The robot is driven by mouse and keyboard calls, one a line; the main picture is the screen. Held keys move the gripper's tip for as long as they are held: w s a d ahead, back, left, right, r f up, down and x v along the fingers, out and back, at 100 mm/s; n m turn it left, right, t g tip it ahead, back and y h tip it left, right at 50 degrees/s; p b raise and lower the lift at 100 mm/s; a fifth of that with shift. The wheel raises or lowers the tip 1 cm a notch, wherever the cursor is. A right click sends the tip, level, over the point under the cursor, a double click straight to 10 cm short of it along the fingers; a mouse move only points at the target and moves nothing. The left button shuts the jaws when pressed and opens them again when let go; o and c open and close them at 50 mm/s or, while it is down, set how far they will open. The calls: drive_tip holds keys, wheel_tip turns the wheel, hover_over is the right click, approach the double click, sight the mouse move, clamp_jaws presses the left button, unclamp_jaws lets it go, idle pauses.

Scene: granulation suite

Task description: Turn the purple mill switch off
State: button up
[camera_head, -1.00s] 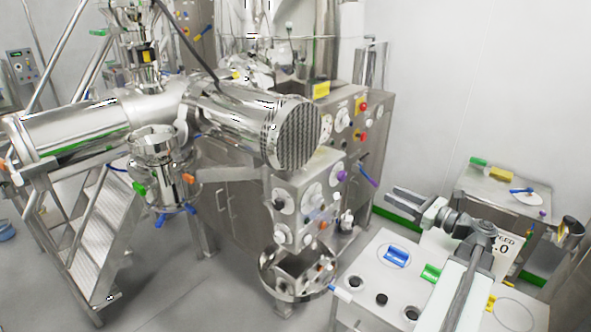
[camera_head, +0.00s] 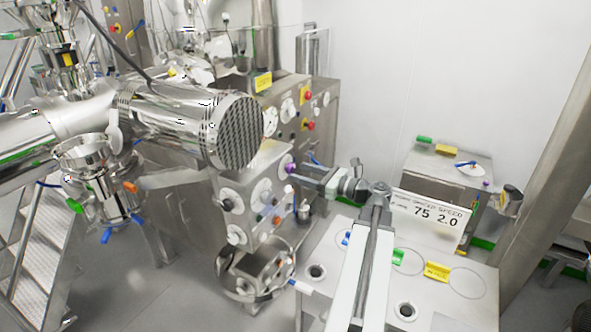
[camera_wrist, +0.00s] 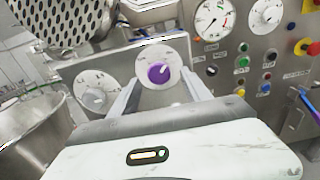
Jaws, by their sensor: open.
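The purple mill switch (camera_wrist: 158,74) is a round knob on a white dial plate, near the centre of the wrist view. In the head view it is a small purple spot (camera_head: 290,168) on the side of the steel mill panel. My gripper (camera_wrist: 162,86) is open and empty, with one finger on each side below the knob. In the head view my gripper (camera_head: 303,180) reaches left to the panel, its tips close to the purple knob. I cannot tell whether the fingers touch it. The knob's marks are too small to read.
A white dial (camera_wrist: 95,92) sits left of the purple one. A gauge (camera_wrist: 213,20) and coloured buttons are on the panel to the right. The perforated drum end (camera_head: 240,132) juts out above. A labelled bench (camera_head: 465,290) stands near my arm.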

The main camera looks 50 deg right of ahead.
sight(293, 170)
drive_tip(key=shift+x, duration=1.6)
